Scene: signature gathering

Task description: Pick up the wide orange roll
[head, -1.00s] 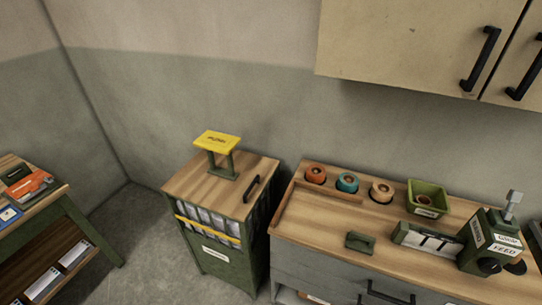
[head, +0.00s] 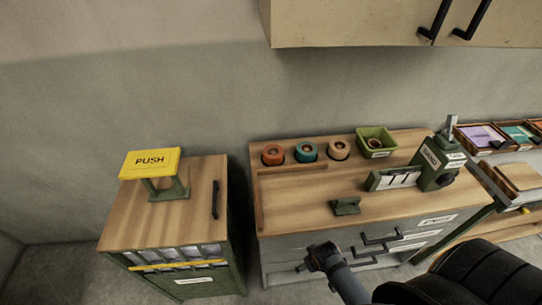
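An orange roll (head: 272,154) sits at the left end of a row of three rolls along the back of the wooden workbench (head: 290,205). A teal roll (head: 306,152) and a tan roll (head: 338,149) stand to its right. Each sits in a round dark recess, and I cannot judge how wide the orange one is. A small brown-orange round thing (head: 375,144) shows inside the green bin. A dark arm link of mine reaches in at the bottom, in front of the drawers. Neither gripper's fingers show, and nothing touches the orange roll.
A cabinet with a yellow PUSH plate (head: 151,161) stands at left, with a gap to the workbench. A green bin (head: 377,136), a green-grey feed device (head: 437,165) and a small green block (head: 345,206) occupy the bench. A wall cupboard (head: 350,25) hangs above. The bench's front left is clear.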

